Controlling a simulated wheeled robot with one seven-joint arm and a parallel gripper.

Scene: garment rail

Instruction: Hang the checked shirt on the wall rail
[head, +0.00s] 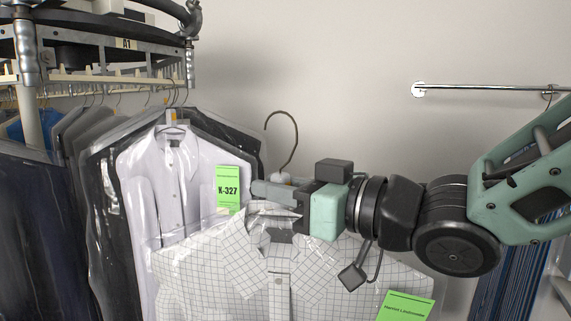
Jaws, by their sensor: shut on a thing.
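The checked shirt (200,275), white with a thin dark grid, hangs in front of me in the lower middle of the head view. It seems to be under clear film and has a green label (405,306) at its lower right. Its hanger hook (294,135) stands up free, open to the left. My gripper (272,192) comes from the right and is shut on the hanger at its neck, just below the hook and above the collar. The wall rail (490,88) is a thin metal bar at the upper right, apart from the hook. The shirt's lower part is out of frame.
At the left, a conveyor rack (110,65) marked A1 carries several bagged garments. A white shirt (160,175) with green tag K-327 (228,188) hangs close behind the checked shirt. Blue striped cloth (545,270) shows at the lower right behind my arm. The wall between rack and rail is bare.

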